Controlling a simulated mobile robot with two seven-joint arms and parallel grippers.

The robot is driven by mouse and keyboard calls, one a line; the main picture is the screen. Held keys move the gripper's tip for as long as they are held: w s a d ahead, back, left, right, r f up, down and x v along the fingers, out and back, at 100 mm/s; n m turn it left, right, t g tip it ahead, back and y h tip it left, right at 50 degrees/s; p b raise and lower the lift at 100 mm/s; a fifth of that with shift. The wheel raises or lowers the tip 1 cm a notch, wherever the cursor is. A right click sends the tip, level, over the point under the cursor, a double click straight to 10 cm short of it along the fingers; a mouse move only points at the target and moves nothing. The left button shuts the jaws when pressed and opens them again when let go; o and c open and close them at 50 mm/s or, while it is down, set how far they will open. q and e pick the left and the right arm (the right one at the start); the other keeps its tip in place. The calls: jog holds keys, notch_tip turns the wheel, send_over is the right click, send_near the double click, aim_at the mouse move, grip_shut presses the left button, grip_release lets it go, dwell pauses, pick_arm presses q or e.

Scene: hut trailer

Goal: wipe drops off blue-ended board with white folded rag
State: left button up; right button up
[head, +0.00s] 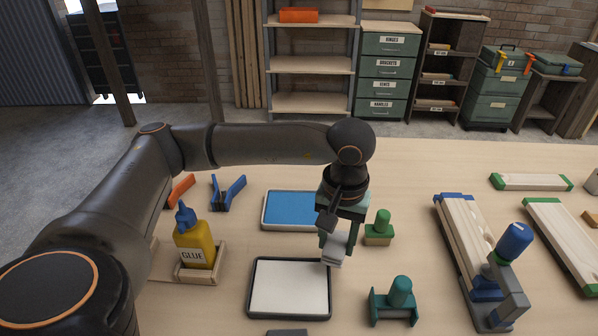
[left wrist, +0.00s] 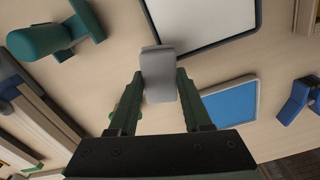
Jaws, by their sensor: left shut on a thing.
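The white folded rag (head: 334,257) is held between the fingers of my left gripper (head: 337,240), above the table near the upper right corner of the white-padded tray. In the left wrist view the rag (left wrist: 159,76) shows as a pale grey block between the fingertips. The blue-ended board (head: 462,230) lies on the right of the table, well to the right of my left gripper. A clamp-like tool with a blue cylinder (head: 514,242) stands over its near end and hides part of it. I cannot make out drops on the board. My right gripper is not in view.
A dark-rimmed tray with a white pad (head: 251,292) and a blue-padded tray (head: 265,212) lie nearby. A green-handled block (head: 379,230) and a teal-handled tool (head: 400,294) stand between rag and board. A glue bottle (head: 194,243) stands left. Green-ended boards (head: 560,235) lie right.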

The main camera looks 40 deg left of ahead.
pick_arm(q)
jog(key=w+a+r+n, duration=0.2)
jog(key=w+a+n, duration=0.1)
jog(key=a+n, duration=0.6)
jog(key=w+a+r+n, duration=0.1)
jog(key=w+a+n, duration=0.2)
jog(key=a+n, duration=0.6)
jog(key=f+n+b, duration=0.1)
jog(key=d+f+b, duration=0.1)
jog(key=f, duration=0.1)
jog(key=d+f+n+b, duration=0.1)
jog(key=b, duration=0.1)
jog(key=shift+w+d+f+n, duration=0.1)
jog(key=shift+w+f+n, duration=0.05)
jog(key=shift+f+n, duration=0.2)
jog(key=shift+f, duration=0.35)
jog(key=shift+f+b, duration=0.2)
jog(key=shift+b, duration=0.25)
jog(key=shift+f, duration=0.1)
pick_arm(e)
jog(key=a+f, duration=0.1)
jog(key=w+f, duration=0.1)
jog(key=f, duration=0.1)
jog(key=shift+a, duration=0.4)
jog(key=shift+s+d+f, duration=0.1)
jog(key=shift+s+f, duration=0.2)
